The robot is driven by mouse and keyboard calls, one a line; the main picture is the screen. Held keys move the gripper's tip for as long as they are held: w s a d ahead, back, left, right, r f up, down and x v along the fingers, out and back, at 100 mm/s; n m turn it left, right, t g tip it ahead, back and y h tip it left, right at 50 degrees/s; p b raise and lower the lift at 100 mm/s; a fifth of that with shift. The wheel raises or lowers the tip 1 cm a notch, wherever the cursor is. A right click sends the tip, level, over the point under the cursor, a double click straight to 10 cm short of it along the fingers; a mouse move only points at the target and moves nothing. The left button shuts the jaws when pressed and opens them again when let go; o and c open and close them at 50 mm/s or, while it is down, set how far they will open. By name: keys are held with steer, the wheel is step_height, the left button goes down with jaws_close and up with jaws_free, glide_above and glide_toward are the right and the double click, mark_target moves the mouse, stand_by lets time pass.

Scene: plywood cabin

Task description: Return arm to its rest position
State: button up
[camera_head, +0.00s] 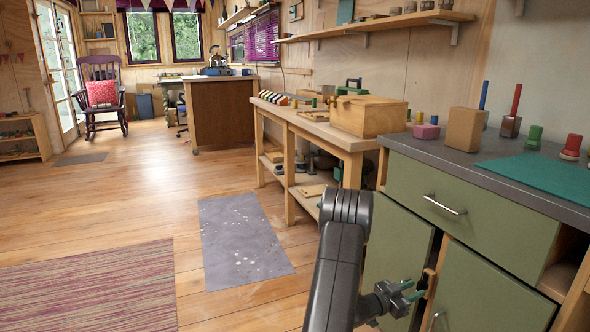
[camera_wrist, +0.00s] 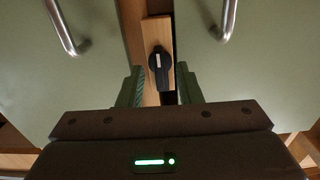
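My arm (camera_head: 340,262) reaches from the bottom of the head view toward the front of the green cabinet (camera_head: 490,290). My gripper (camera_head: 414,288) is at its end, level with the gap between two cabinet doors. In the wrist view my gripper (camera_wrist: 159,82) is open, with its two green-grey fingers well apart. A black knob with a pale mark (camera_wrist: 160,62) sits on a wooden strip (camera_wrist: 158,30) just beyond the fingertips, centred between them. The fingers do not appear to touch it. The wooden strip (camera_head: 428,277) also shows beside the fingertips in the head view.
Metal door handles (camera_wrist: 62,28) flank the knob. The grey worktop (camera_head: 445,148) above bears blocks, pegs and a green mat (camera_head: 545,176). A wooden workbench (camera_head: 300,127) stands behind. Open floor with a grey mat (camera_head: 240,245) and striped rug (camera_head: 90,285) lies left.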

steer(key=p+v, duration=0.4)
steer(key=v, duration=0.9)
steer(key=b+x, duration=0.5)
steer(key=x, duration=0.9)
steer(key=shift+d+f, duration=0.1)
steer(key=shift+d, duration=0.2)
steer(key=shift+a+n, duration=0.3)
steer(key=shift+n, duration=0.5)
steer(key=n+p, duration=0.1)
steer(key=n, duration=0.3)
steer(key=shift+n+p, duration=0.65)
steer(key=shift+n, duration=1.55)
steer(key=shift+w+r, duration=0.1)
steer(key=shift+r, duration=0.1)
